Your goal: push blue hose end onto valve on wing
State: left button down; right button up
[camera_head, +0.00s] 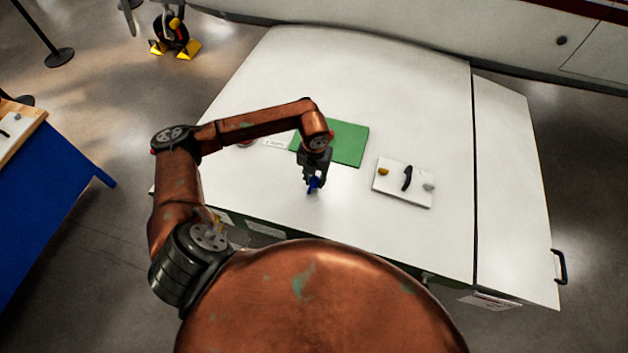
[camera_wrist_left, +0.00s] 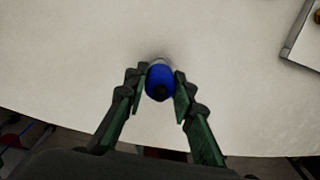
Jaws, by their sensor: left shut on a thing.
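The blue hose end (camera_head: 313,186) is held between the fingers of my left gripper (camera_head: 313,180), just over the front part of the white wing (camera_head: 400,85). In the left wrist view the blue hose end (camera_wrist_left: 160,78) sits between both fingertips of my left gripper (camera_wrist_left: 160,88), with a dark round centre facing the camera. A small pale edge shows just beyond it; I cannot tell if this is the valve. The valve is not clearly visible, and contact with the wing cannot be told. My right gripper is not in view.
A green mat (camera_head: 347,143) lies behind my left gripper. A white plate (camera_head: 404,186) with a black handle and yellow and grey knobs lies to the right. A small label (camera_head: 275,142) lies left of the mat. A blue-sided table (camera_head: 45,190) stands far left.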

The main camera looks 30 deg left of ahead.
aim_at(315, 179)
pick_arm(q)
jog(key=shift+s+d+f, duration=0.1)
jog(key=shift+s+f, duration=0.2)
jog(key=shift+f, duration=0.25)
jog(key=c, duration=2)
grip_release()
jog(key=shift+w, duration=0.1)
jog(key=o, duration=0.4)
jog(key=shift+w, duration=0.3)
jog(key=shift+o, duration=0.4)
jog(key=shift+s+r, duration=0.15)
jog(key=shift+r, duration=0.05)
jog(key=shift+o, duration=0.7)
jog(key=shift+r, duration=0.1)
jog(key=shift+r+p, duration=1.85)
jog(key=shift+r, duration=1.6)
